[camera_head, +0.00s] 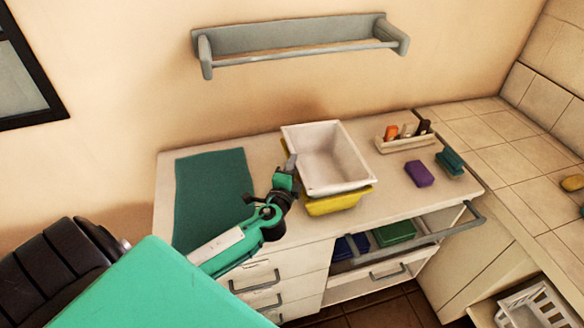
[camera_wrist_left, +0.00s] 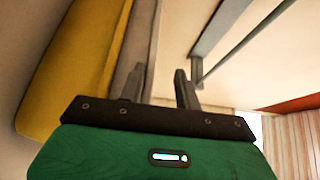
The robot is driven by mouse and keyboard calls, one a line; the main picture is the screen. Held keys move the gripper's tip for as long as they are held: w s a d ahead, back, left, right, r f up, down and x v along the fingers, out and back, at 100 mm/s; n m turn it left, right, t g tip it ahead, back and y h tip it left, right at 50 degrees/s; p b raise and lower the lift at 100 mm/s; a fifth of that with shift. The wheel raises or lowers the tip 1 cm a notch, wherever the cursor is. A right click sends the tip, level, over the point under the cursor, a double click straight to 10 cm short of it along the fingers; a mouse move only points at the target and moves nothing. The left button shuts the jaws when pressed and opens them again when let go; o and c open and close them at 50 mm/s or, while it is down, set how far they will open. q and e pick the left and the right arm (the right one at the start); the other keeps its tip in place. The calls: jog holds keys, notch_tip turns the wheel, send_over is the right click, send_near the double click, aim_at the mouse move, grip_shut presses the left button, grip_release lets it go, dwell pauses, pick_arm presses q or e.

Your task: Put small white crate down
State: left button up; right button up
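A small white crate (camera_head: 328,158) stands nested on a yellow tub (camera_head: 338,201) on the counter and looks slightly tilted. My left gripper (camera_head: 287,172) is at the crate's near left side. In the left wrist view, the gripper (camera_wrist_left: 158,85) has its two fingers apart with a clear gap between them. The yellow tub (camera_wrist_left: 75,65) is left of the fingers there, and a greyish wall strip, probably the crate's side (camera_wrist_left: 138,45), runs close by the left finger. I cannot tell whether they touch. My right gripper is not in view.
A teal mat (camera_head: 212,195) lies left on the counter. To the right are a small bottle tray (camera_head: 405,143), a purple block (camera_head: 420,173) and a teal brush (camera_head: 450,162). A drawer (camera_head: 400,245) is open below. A white basket (camera_head: 535,305) is lower right.

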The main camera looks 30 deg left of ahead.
pick_arm(q)
jog(key=shift+r, duration=0.15)
jog(key=b+v, duration=0.2)
jog(key=v, duration=1)
jog(key=shift+r+b, duration=0.35)
jog(key=shift+r, duration=0.15)
